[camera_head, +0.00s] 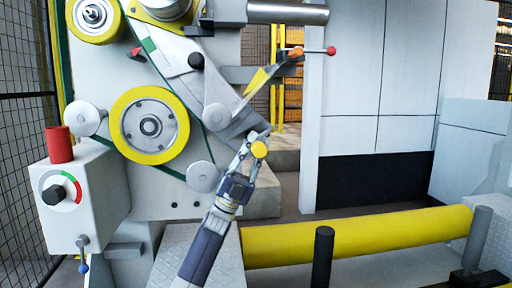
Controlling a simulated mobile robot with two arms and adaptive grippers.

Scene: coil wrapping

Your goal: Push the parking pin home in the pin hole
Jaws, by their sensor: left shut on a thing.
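My left gripper (250,148) reaches up from the bottom centre, in front of the machine. The pin's shaft is hidden, and so is the pin hole, so I cannot tell how deep the pin sits. The knob is close to the lower end of a grey swing arm (232,124) on the machine. My right gripper is not in view.
A yellow-rimmed wheel (150,125) and grey rollers sit left of the gripper. A control box (78,200) with a red button stands at far left. A long yellow roller (360,233) and a dark post (323,255) are at lower right. A red-knobbed lever (314,51) is above.

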